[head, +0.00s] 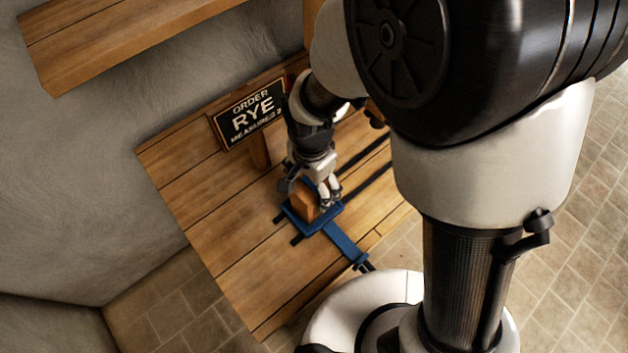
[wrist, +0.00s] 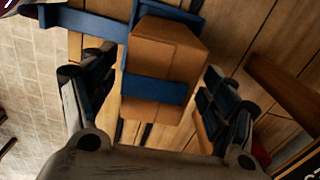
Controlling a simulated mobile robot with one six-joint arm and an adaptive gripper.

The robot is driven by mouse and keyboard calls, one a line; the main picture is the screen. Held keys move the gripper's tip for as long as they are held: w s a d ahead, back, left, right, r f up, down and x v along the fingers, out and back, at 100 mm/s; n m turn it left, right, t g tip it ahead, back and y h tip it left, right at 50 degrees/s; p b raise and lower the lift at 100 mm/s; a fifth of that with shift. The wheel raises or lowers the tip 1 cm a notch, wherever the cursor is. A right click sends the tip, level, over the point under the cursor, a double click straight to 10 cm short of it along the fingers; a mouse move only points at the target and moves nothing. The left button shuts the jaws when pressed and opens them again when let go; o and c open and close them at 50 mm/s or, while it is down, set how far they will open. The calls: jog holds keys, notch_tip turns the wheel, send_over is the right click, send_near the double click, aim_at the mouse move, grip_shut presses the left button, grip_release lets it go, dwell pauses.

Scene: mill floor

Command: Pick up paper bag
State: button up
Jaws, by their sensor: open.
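The brown paper bag (head: 304,204) sits on a blue holder (head: 328,221) on the wooden table. In the wrist view the bag (wrist: 165,52) fills the space between the fingers, and a blue band crosses its near part. My gripper (head: 322,192) is right at the bag, reaching over it. In the wrist view my gripper (wrist: 157,78) is open, with one finger on the left and one on the right of the bag. Gaps show on both sides. The bag's underside is hidden.
A blue strap-like arm (head: 346,246) runs from the holder towards the table's front edge. Dark slots cross the boards. The table's left part is clear. A wooden shelf (head: 110,40) hangs on the wall.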

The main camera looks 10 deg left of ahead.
notch_tip(320, 180, down, 4)
jog(key=shift+r+b, duration=0.1)
jog(key=shift+b, duration=0.45)
jog(key=shift+c, duration=0.4)
jog(key=c, duration=1.4)
